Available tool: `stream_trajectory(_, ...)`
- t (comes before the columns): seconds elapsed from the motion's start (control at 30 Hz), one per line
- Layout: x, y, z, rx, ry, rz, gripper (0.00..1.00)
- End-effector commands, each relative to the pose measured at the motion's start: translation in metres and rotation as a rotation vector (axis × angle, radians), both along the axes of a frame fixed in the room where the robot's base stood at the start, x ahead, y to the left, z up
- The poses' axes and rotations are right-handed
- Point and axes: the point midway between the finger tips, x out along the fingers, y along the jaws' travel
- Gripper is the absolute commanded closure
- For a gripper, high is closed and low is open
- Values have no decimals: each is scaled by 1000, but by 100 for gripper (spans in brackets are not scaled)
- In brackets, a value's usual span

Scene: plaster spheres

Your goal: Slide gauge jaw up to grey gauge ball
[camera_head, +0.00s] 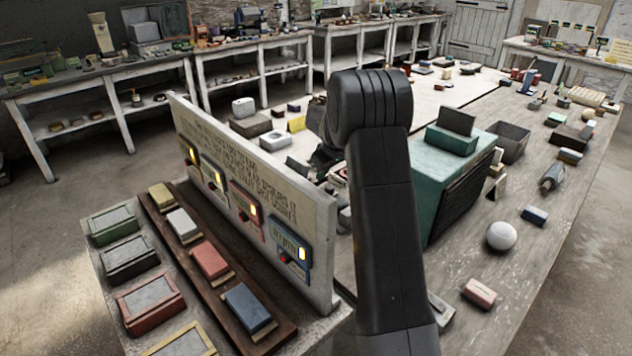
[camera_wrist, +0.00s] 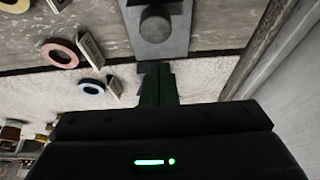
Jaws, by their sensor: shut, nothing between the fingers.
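In the wrist view, a grey plate (camera_wrist: 178,44) with a rounded grey piece (camera_wrist: 155,26) on it lies at the top middle. The rounded piece may be the grey gauge ball; the picture is too small and dark to be sure. My gripper (camera_wrist: 155,68) is shut and empty, its dark fingertips at the near edge of the plate. I cannot tell whether they touch it. I cannot make out the gauge jaw as a separate part. In the head view, my arm hides the gauge and the gripper.
In the wrist view, a pink ring (camera_wrist: 60,53) and a blue ring (camera_wrist: 90,87) lie left beside small labels; a pale wall (camera_wrist: 270,65) runs along the right. In the head view, a lettered board (camera_head: 255,190), a green box (camera_head: 440,180) and a white sphere (camera_head: 501,236) flank my arm.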

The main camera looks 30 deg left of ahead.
Motion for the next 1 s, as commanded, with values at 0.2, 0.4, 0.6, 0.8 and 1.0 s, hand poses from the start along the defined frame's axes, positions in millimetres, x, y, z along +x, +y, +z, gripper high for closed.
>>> stream_trajectory(0.2,0,0,21,1,-1,0,100)
stream_trajectory(0.4,0,0,37,1,-1,0,100)
stream_trajectory(0.6,0,0,51,1,-1,-1,100)
stream_trajectory(0.8,0,0,52,1,0,-1,100)
stream_trajectory(1.0,0,0,51,0,0,-1,100)
